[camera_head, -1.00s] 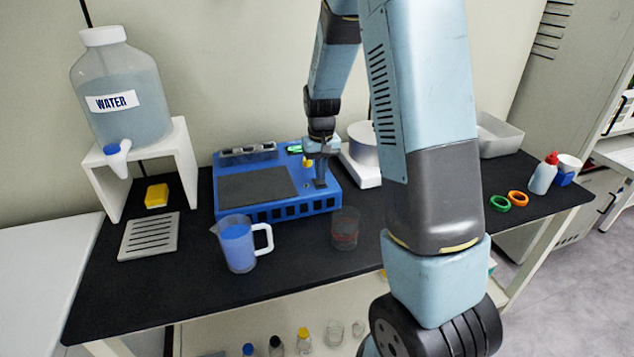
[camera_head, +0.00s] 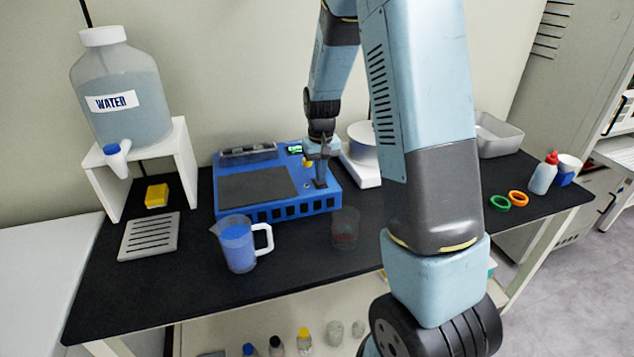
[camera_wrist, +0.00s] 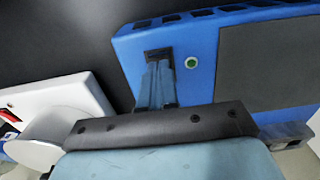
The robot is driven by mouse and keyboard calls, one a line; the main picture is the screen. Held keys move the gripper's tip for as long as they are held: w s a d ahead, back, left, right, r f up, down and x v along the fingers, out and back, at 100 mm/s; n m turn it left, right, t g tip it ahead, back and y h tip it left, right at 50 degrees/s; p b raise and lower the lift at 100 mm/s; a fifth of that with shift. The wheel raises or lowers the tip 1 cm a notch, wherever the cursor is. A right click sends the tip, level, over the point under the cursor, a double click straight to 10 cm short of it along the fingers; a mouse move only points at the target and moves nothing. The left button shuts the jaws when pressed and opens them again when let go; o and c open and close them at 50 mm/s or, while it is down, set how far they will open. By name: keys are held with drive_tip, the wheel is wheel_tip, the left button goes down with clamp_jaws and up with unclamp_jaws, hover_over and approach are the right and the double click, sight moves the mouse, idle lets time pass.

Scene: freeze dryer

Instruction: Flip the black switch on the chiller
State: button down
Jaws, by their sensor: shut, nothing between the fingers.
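The chiller (camera_head: 250,212) is a blue box with a dark grey top panel, standing on the black bench in the head view. Its right front top corner is below my gripper (camera_head: 319,178). In the wrist view the blue chiller (camera_wrist: 215,85) fills the middle, with the black switch (camera_wrist: 157,53) set in its top near one edge. My gripper (camera_wrist: 160,75) is shut and empty, its fingertips at the switch and partly covering it. I cannot tell whether they touch it or which way it is tipped. A round green button or light (camera_wrist: 191,62) is beside the switch.
A blue-filled pitcher (camera_head: 237,245) and a clear beaker (camera_head: 345,229) stand in front of the chiller. A white device (camera_head: 364,165) is close on its right. A water jug (camera_head: 121,95) on a white stand is at left. Bare black bench lies in front.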

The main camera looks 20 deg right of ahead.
drive_tip(key=shift+f, duration=0.65)
idle(0.5)
drive_tip(key=shift+r, duration=3.5)
